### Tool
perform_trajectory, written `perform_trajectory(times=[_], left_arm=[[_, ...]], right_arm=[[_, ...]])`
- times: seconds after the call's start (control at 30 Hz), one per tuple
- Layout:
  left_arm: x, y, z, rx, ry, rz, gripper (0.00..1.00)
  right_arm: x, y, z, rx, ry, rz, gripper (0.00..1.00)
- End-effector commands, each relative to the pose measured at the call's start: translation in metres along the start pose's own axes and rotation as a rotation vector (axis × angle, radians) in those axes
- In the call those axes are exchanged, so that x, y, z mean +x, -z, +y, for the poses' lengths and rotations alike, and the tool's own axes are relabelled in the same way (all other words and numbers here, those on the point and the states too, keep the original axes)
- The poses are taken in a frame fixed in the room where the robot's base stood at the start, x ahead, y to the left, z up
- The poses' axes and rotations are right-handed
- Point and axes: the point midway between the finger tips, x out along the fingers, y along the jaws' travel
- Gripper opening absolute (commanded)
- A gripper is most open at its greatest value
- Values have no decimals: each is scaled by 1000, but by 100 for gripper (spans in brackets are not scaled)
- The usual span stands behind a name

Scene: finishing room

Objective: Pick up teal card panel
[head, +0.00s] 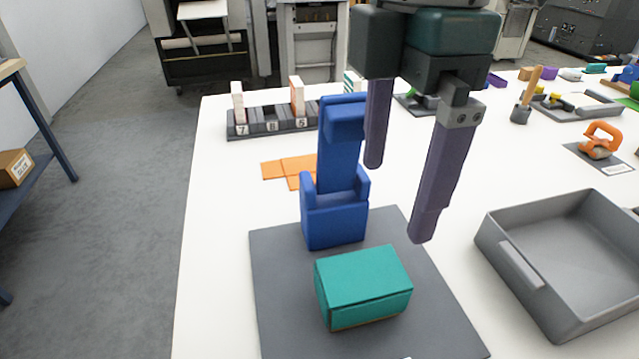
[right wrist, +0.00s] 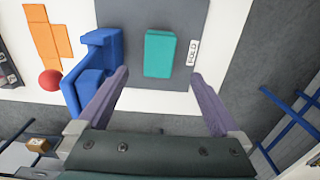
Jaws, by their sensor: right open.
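The teal card panel (head: 362,282) shows as a closed, box-like teal shape with a seam under its top and a thin brownish lower edge. It lies on a dark grey mat (head: 275,290), in front of a blue fixture (head: 335,215). My right gripper (head: 396,203) is open and empty, its two purple-grey fingers hanging above and behind the panel, apart from it. In the right wrist view the teal panel (right wrist: 160,53) shows beyond the gap between the open fingertips (right wrist: 160,75). My left gripper is not in view.
A grey tray (head: 500,260) stands right of the mat. Flat orange card (head: 285,168) and a numbered rack (head: 270,125) lie behind the blue fixture. An orange-handled tool (head: 600,140) is at the right. A red ball (right wrist: 50,80) shows in the right wrist view.

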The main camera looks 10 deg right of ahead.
Motion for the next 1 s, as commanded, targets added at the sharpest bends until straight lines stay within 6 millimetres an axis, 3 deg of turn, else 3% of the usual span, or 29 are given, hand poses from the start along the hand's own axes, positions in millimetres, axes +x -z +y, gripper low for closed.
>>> perform_trajectory(times=[0.1, 0.3, 0.53, 0.8, 1.0], left_arm=[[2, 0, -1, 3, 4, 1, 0], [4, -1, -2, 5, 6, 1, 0], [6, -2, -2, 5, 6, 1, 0], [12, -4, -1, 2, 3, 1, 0], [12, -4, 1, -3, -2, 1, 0]], right_arm=[[28, 0, -2, 3, 6, -2, 100], [65, 0, -1, 2, 3, 0, 100], [83, 0, -1, 2, 1, 1, 100], [128, 0, -1, 3, 0, -1, 100], [138, 0, 0, 2, -3, 1, 100]])
